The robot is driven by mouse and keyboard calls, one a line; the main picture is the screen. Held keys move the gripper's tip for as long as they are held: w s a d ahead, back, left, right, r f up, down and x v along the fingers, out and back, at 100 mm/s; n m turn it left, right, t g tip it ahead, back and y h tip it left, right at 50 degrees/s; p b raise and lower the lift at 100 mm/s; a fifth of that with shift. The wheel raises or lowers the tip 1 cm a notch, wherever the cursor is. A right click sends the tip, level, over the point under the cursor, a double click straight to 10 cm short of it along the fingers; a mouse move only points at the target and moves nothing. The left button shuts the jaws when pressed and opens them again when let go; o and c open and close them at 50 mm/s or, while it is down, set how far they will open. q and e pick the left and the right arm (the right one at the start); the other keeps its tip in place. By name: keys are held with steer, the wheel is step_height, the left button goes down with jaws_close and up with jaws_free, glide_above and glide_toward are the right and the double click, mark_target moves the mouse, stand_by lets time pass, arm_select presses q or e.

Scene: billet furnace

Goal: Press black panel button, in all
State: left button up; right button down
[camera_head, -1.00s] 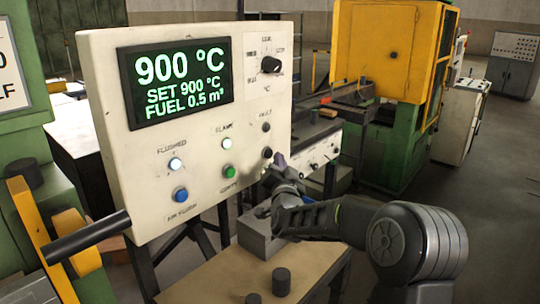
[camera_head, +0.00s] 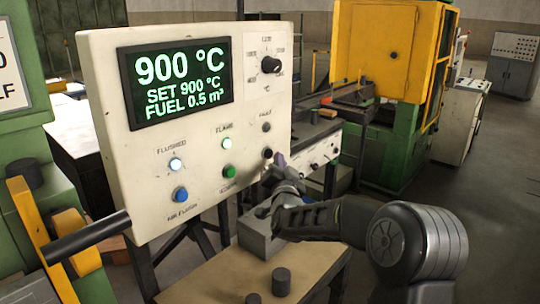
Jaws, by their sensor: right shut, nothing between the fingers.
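The cream control panel (camera_head: 105,110) stands in front of me, with a lit display (camera_head: 175,82) reading 900 °C, SET 900 °C and FUEL 0.5 m³. The black button (camera_head: 267,153) is at the panel's lower right, below the dark fault lamp (camera_head: 266,127). My right gripper (camera_head: 278,163) is shut and empty, with its tips just right of and below the black button. I cannot tell whether the tips touch the button or the panel. The button's face still shows. My left gripper is not in view.
The panel also has a blue button (camera_head: 180,194), a green button (camera_head: 228,171), two lit white lamps and a black knob (camera_head: 271,65). A table (camera_head: 215,280) with a grey block (camera_head: 258,238) and dark cylinders (camera_head: 281,281) stands below. A yellow lever (camera_head: 45,240) is at left.

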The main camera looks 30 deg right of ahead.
steer(key=shift+w, duration=0.15)
stand_by(0.4)
steer(key=shift+w+a+b, duration=0.15)
steer(key=shift+w+b, duration=0.15)
steer(key=shift+b, duration=0.1)
steer(key=shift+w+a, duration=0.1)
steer(key=shift+w, duration=0.25)
stand_by(0.7)
steer(key=shift+s+d+b, duration=0.2)
steer(key=shift+s+b, duration=0.55)
steer(key=shift+b, duration=0.2)
